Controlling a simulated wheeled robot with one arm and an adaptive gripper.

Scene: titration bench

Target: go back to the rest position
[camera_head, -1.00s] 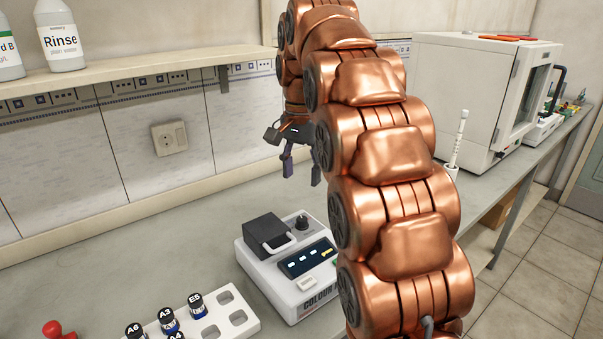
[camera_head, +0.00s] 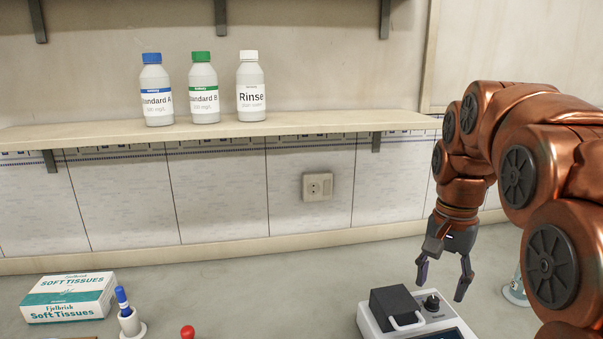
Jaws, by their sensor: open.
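My gripper (camera_head: 442,278) hangs at the right of the head view, fingers pointing down. It is open with nothing between its fingers. It is above and a little behind the white colorimeter (camera_head: 373,322), apart from it as far as I can see. The colorimeter has a dark lid (camera_head: 396,306) with a light handle and a black knob. Its front is cut off by the bottom edge. My copper arm fills the right side of the view.
A shelf (camera_head: 320,123) holds bottles of Standard A (camera_head: 156,92), Standard B (camera_head: 204,92) and Rinse (camera_head: 250,90). A tissue box (camera_head: 68,298), a blue-capped item in a white holder (camera_head: 129,318) and a red knob (camera_head: 187,332) are at lower left. The bench middle is clear.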

